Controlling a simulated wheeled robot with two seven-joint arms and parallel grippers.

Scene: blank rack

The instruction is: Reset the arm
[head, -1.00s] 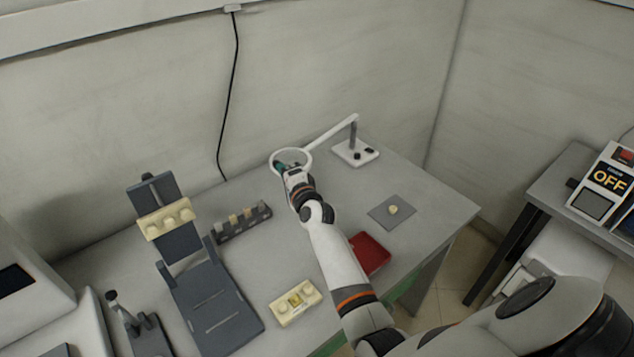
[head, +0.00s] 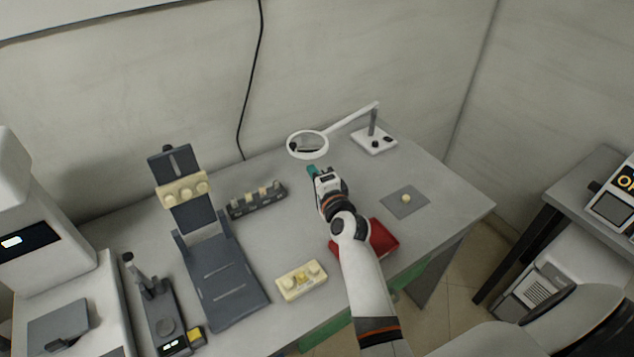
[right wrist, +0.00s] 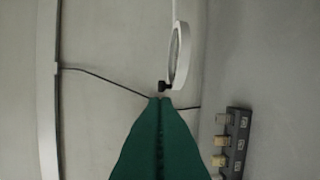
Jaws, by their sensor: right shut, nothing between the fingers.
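My right gripper (head: 312,170) has teal fingers and is above the middle of the table, in front of the ring magnifier lamp (head: 308,145). In the right wrist view its teal fingers (right wrist: 161,105) are pressed together with nothing between them. The lamp ring also shows beyond the fingertips in the right wrist view (right wrist: 179,55); the gripper looks apart from it. My left gripper is in neither view.
A dark rack (head: 257,199) with several pale blocks stands left of my right gripper. A dark stand (head: 222,285) holds a cream piece (head: 182,190).

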